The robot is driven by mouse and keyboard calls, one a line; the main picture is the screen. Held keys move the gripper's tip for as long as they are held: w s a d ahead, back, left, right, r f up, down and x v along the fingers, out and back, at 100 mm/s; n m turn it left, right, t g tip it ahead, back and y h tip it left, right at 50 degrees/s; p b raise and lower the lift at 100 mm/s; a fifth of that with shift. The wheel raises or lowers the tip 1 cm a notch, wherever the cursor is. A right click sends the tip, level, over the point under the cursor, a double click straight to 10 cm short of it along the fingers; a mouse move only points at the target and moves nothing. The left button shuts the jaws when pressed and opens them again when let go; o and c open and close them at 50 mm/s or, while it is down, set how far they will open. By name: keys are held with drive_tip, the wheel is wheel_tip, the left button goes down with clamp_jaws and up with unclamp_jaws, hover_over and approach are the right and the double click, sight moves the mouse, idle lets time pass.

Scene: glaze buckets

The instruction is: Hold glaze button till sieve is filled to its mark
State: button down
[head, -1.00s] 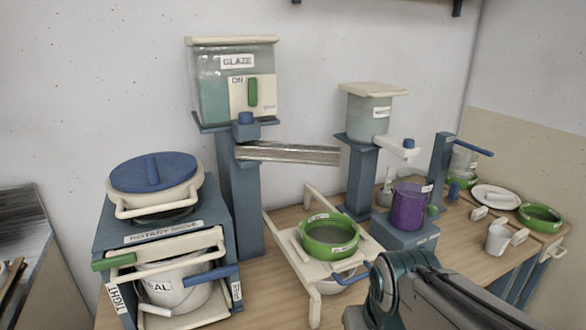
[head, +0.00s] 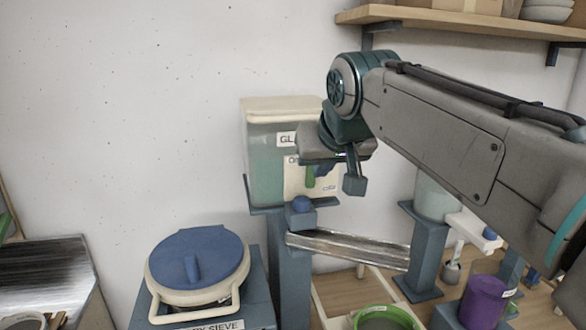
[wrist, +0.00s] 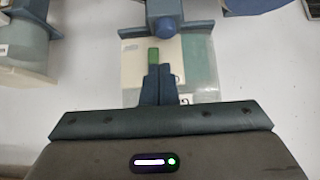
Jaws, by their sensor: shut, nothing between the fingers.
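The glaze tank (head: 262,150) stands on a blue column. Its panel has an upright green switch (head: 310,177), partly hidden by my arm in the head view. Below it is a blue button (head: 301,204) on a blue block. The green switch (wrist: 154,56) and blue button (wrist: 164,27) also show upside down in the wrist view. My gripper (head: 354,185) is shut and empty in front of the tank. In the wrist view its fingertips (wrist: 157,70) line up near the switch; touching or apart, I cannot tell. The green-rimmed sieve (head: 385,313) is cut off at the bottom edge; its mark is hidden.
A metal chute (head: 348,249) slopes right from the column. A rotary sieve with a blue lid (head: 197,262) stands at left. A purple container (head: 486,300) and a second tank (head: 435,196) are at right. A wooden shelf (head: 455,20) hangs above my arm.

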drive_tip(key=r, duration=0.1)
drive_tip(key=w+a+r, duration=0.1)
drive_tip(key=shift+w+a+r, duration=0.1)
drive_tip(key=shift+w+r, duration=0.05)
drive_tip(key=shift+r, duration=0.2)
drive_tip(key=shift+a, duration=0.15)
drive_tip(key=b, duration=0.2)
approach(299, 196)
drive_tip(key=w, duration=0.3)
drive_tip(key=shift+w+a+f, duration=0.15)
drive_tip(key=shift+a, duration=0.2)
drive_tip(key=shift+w+a+f+b, duration=0.1)
drive_tip(key=shift+w+f+b, duration=0.05)
drive_tip(key=shift+f+b, duration=0.45)
drive_tip(key=shift+w+f+b, duration=0.15)
drive_tip(key=shift+f+b, duration=0.35)
drive_tip(key=shift+f, duration=0.1)
drive_tip(key=shift+s+f+b, duration=0.15)
drive_tip(key=shift+f+b, duration=0.35)
drive_tip(key=shift+f, duration=0.35)
